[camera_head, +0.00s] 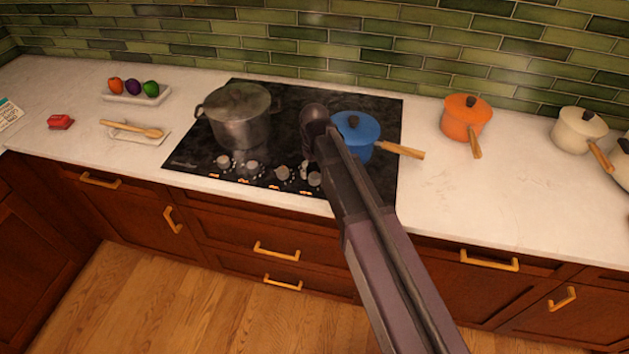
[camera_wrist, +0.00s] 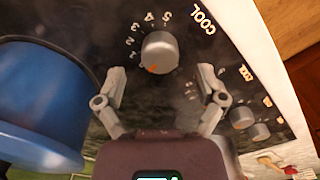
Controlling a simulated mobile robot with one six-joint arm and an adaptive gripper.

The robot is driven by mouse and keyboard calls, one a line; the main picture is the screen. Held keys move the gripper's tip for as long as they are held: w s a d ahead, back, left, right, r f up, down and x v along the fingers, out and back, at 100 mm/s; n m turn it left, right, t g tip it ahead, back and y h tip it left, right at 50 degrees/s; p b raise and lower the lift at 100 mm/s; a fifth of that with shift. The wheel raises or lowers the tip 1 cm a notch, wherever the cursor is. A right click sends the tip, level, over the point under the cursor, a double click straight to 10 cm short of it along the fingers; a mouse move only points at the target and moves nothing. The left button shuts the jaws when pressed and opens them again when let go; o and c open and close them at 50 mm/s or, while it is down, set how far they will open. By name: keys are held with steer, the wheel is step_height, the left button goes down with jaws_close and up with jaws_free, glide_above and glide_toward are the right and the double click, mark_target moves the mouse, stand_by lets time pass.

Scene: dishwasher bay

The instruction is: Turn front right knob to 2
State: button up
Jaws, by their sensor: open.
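In the wrist view a grey round knob (camera_wrist: 159,50) faces me, with an orange mark on its lower-left rim. Printed digits curve around its left and top sides; the mark points below the digits, not at the 2. My gripper (camera_wrist: 159,72) is open and empty, its two fingers apart on either side of the knob's near side. In the head view, this looks like the rightmost knob (camera_head: 314,179) on the front of the black cooktop (camera_head: 190,165). There my arm hides most of the gripper.
A blue pot (camera_head: 357,130) with a wooden handle stands close to my arm; it fills the left of the wrist view. A large metal pot (camera_head: 239,118) is on the left burner. Other knobs (camera_head: 252,166) are in the same row. An orange pot (camera_head: 465,122) stands right on the counter.

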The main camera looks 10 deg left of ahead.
mark_target(315, 178)
steer(key=shift+f+b, duration=1.2)
steer(key=shift+f, duration=0.25)
steer(key=c, duration=1.2)
